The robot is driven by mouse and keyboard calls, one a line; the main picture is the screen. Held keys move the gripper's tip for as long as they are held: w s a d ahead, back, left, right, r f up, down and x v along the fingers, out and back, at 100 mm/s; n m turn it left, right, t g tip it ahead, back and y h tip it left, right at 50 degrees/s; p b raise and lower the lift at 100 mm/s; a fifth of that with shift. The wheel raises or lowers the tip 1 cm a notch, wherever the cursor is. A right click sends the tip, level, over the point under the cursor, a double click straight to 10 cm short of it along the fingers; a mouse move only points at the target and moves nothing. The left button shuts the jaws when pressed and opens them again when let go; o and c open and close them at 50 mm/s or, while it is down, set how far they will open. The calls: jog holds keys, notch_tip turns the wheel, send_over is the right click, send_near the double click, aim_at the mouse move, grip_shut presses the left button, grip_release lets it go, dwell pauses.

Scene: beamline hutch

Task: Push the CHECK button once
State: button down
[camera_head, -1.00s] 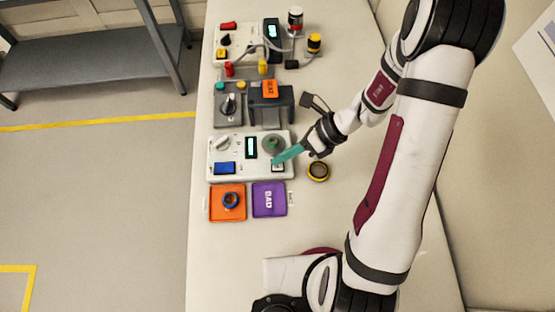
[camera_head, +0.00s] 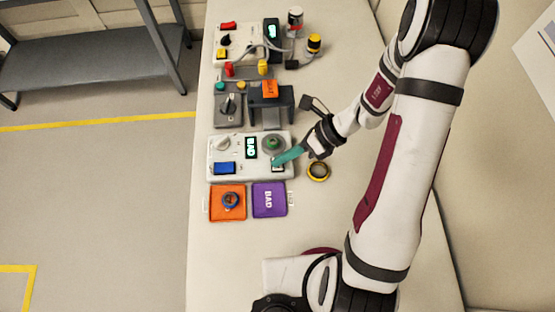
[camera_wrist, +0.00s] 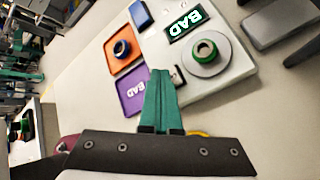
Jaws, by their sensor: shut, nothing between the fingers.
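The white panel (camera_head: 216,170) carries a lit display (camera_head: 251,147) that reads BAD, also clear in the wrist view (camera_wrist: 188,20). A small white button with a dark surround (camera_head: 278,168) sits at the panel's near right corner; its label is not readable, so I cannot confirm it is CHECK. My gripper (camera_head: 276,161), with teal fingers, is shut and empty. Its tips are at this button and partly cover it. In the wrist view the fingertips (camera_wrist: 160,73) overlap the panel's corner beside the button (camera_wrist: 178,76); whether they touch it I cannot tell.
The panel also holds a blue button (camera_head: 224,168), a white knob (camera_head: 222,143) and a round plate with a green ring (camera_head: 272,144). An orange tray (camera_head: 226,214) holds a blue ring (camera_head: 230,200). A purple BAD tray (camera_head: 269,212) and a yellow-black ring (camera_head: 318,171) are nearby.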

dwell(0.4)
jog(key=shift+r, duration=0.8)
jog(key=shift+r, duration=2.5)
